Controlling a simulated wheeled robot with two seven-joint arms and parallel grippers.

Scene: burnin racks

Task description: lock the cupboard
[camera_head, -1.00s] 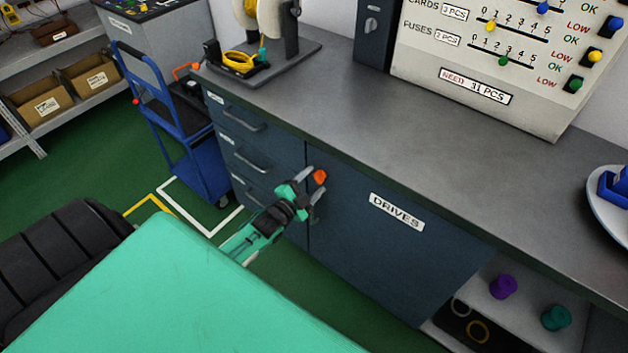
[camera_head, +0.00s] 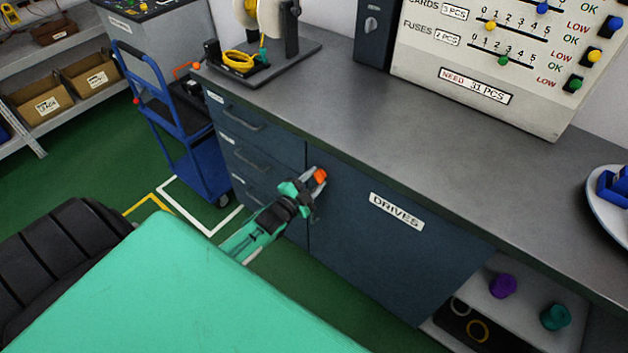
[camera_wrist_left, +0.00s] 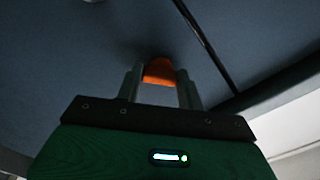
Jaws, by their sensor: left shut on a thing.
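The cupboard (camera_head: 385,255) is a dark blue door labelled DRIVES under the grey worktop, and its door looks closed. An orange key-like knob (camera_head: 320,175) sits at the door's upper left corner. My left gripper (camera_head: 314,178) is at that knob, with its fingers on either side. In the left wrist view the orange knob (camera_wrist_left: 159,71) shows between the two grey fingertips of my left gripper (camera_wrist_left: 160,82), which is shut on it. The door handle is mostly hidden behind the gripper. My right gripper is not in view.
Drawers (camera_head: 250,158) with bar handles stand left of the door. An open shelf (camera_head: 525,300) with purple and teal spools is at the right. A blue trolley (camera_head: 190,150) stands at the left. The worktop's middle (camera_head: 400,110) is clear.

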